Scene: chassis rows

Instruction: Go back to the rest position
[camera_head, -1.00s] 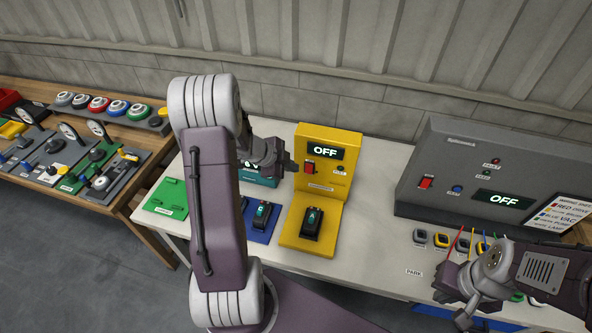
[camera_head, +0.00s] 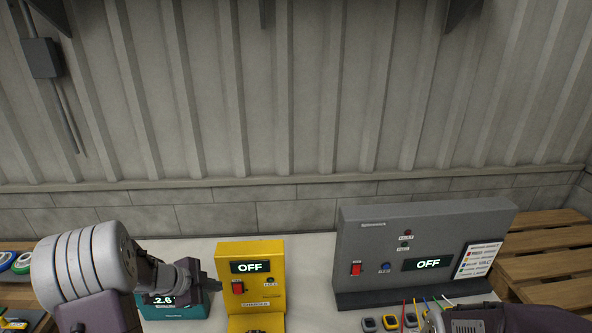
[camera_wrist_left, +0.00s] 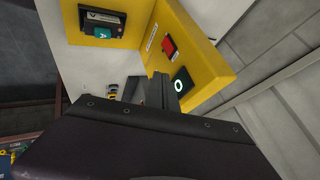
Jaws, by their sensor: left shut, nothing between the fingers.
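My left gripper (camera_head: 212,284) is shut and empty, held in the air just left of the yellow charger unit (camera_head: 262,268), whose display reads OFF. In the left wrist view the gripper (camera_wrist_left: 163,92) shows as dark shut fingers in front of the yellow unit (camera_wrist_left: 205,45). My right arm (camera_head: 480,318) shows only in part at the bottom right. Its fingers are cut off by the frame edge.
A grey panel box (camera_head: 385,240) with an OFF display stands on the white table (camera_head: 310,290). A teal meter (camera_head: 190,309) is behind my left wrist. Coloured connectors (camera_head: 390,322) lie in front of the grey box. A wooden pallet (camera_head: 550,255) is at the right.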

